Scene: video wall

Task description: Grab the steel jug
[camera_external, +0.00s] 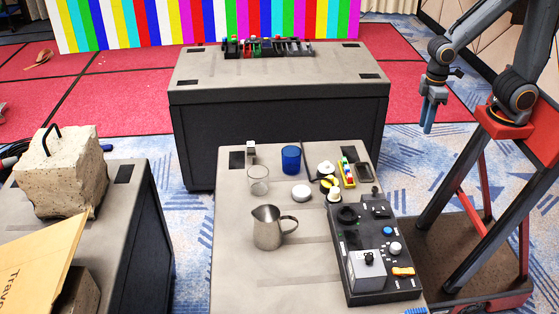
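The steel jug (268,228) stands upright on the near grey table (235,290), left of its middle. Its handle points to the right and its spout to the upper left. My gripper (429,127) hangs pointing down at the right, beyond the table's right edge, above the blue carpet. It is well apart from the jug. The fingers look close together, but they are too small to tell whether they are open or shut.
A black control box (375,250) lies right of the jug. Behind the jug are a clear glass (258,180), a blue cup (291,160), a white round item (301,193) and small yellow items. A stone block (60,175) sits on the left table. Table surface near the jug is clear.

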